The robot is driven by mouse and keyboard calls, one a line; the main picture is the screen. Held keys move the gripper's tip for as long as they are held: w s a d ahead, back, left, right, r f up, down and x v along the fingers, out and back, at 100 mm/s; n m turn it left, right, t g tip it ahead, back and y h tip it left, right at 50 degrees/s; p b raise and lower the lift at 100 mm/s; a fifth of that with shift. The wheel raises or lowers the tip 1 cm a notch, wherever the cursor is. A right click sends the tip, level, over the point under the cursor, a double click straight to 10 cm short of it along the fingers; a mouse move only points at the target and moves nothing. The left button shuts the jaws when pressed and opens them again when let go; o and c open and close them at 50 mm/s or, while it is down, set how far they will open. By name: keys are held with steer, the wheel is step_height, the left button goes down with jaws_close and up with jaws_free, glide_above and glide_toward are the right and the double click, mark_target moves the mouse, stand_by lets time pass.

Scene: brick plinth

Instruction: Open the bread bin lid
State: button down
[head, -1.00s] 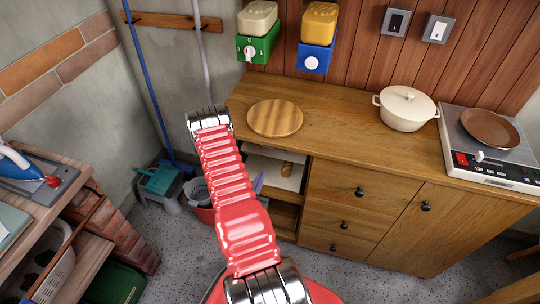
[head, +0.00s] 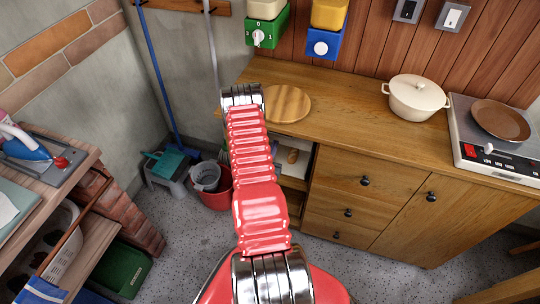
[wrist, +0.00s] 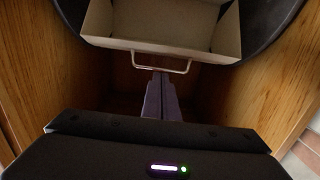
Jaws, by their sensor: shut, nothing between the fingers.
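A cream box with an open-looking inside (wrist: 165,48), seemingly the bread bin, fills the top of the wrist view. A thin metal loop handle (wrist: 187,68) is on its near edge. My gripper (wrist: 161,77) has its dark fingers shut together, with the tips at or just below the handle. I cannot tell whether they touch it. Nothing is held. In the head view, pale parts of the bin (head: 301,164) and a brown item inside the cabinet's open compartment show beside my arm, which hides the rest and my gripper.
Wooden compartment walls (wrist: 62,60) stand close on both sides of my gripper. The cabinet top holds a round board (head: 290,103), a cream pot (head: 417,98) and a hob (head: 470,150). A red bucket (head: 218,194) stands left of the cabinet. The floor in front (head: 390,275) is clear.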

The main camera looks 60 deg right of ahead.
steer(key=shift+w+d+f, duration=0.1)
steer(key=shift+w+d, duration=0.05)
steer(key=shift+d, duration=0.9)
steer(key=shift+w+d+f, duration=0.1)
steer(key=shift+w+d, duration=0.05)
steer(key=shift+d, duration=0.85)
steer(key=shift+w+r, duration=0.1)
